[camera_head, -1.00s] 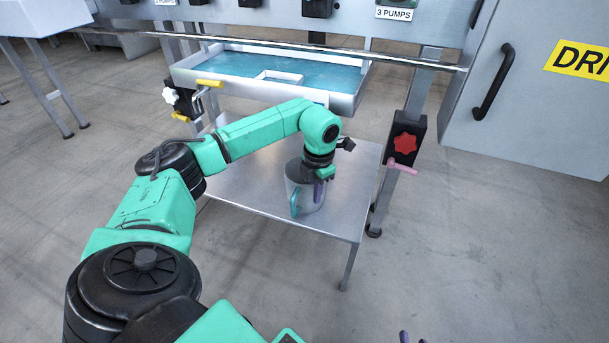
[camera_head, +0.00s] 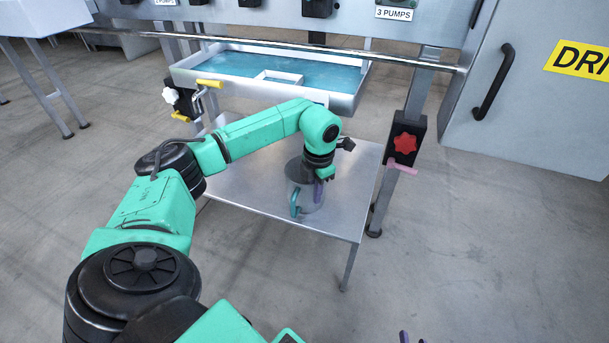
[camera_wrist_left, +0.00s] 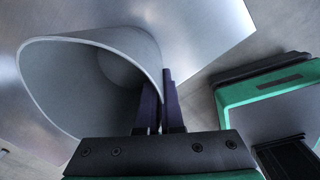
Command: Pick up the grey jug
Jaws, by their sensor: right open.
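The grey jug (camera_head: 309,203) stands on the metal shelf below the machine, with its teal handle (camera_head: 294,203) toward the front. My left gripper (camera_head: 319,188) is at its right rim, pointing down. In the left wrist view the jug (camera_wrist_left: 60,100) shows its wide open mouth. The dark purple fingers of my left gripper (camera_wrist_left: 161,110) lie close together, one inside the mouth and one outside, with the wall between them. The gripper looks shut on that wall.
The metal shelf (camera_head: 240,194) has bare room left and right of the jug. A basin with a blue floor (camera_head: 235,64) hangs above and behind it. A red knob (camera_head: 405,143) sits on the post at the right. A grey cabinet (camera_head: 540,120) stands at the far right.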

